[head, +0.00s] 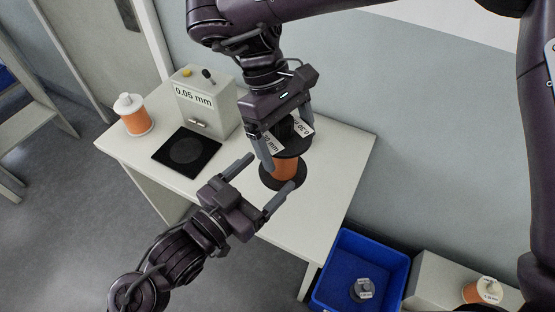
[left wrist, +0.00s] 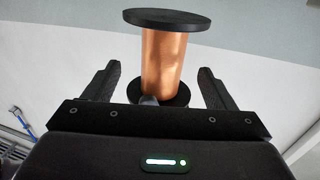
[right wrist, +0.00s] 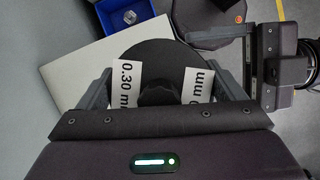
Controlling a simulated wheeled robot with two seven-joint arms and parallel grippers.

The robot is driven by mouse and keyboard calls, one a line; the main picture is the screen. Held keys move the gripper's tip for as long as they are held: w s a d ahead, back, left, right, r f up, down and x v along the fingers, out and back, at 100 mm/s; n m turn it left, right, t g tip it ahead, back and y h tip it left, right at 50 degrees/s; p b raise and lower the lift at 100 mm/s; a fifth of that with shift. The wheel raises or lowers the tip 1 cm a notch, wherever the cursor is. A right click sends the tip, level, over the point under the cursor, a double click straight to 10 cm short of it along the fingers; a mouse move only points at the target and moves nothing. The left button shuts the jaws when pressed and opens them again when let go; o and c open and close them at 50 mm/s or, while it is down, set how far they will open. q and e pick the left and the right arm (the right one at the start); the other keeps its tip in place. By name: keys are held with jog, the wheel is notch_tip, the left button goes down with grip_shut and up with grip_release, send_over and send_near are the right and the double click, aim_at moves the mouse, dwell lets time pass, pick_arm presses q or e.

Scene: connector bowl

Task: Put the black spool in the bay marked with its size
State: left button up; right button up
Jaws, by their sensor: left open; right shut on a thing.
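The black spool (head: 285,168) has black flanges and a copper-coloured winding. White labels on its top flange read 0.30 mm in the right wrist view (right wrist: 158,62). My right gripper (head: 286,138) is shut on its upper end from above and holds it upright over the table; the gap below it is hard to judge. My left gripper (head: 263,180) is open, its fingers pointing at the spool from the front left. In the left wrist view the spool (left wrist: 163,58) stands between and beyond the open fingers (left wrist: 158,85). No bay marked 0.30 mm is visible.
The white table (head: 325,190) carries a box labelled 0.05 mm (head: 205,100), a black pad (head: 187,151) and an orange spool with a white top (head: 133,114). At lower right are a blue bin (head: 335,265) with a grey spool and a white-topped orange spool (head: 484,290).

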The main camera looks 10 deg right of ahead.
aim_at(280, 161)
pick_arm(q)
jog(key=shift+x, duration=2.6)
jog(key=c, duration=1.3)
pick_arm(e)
jog(key=o, duration=1)
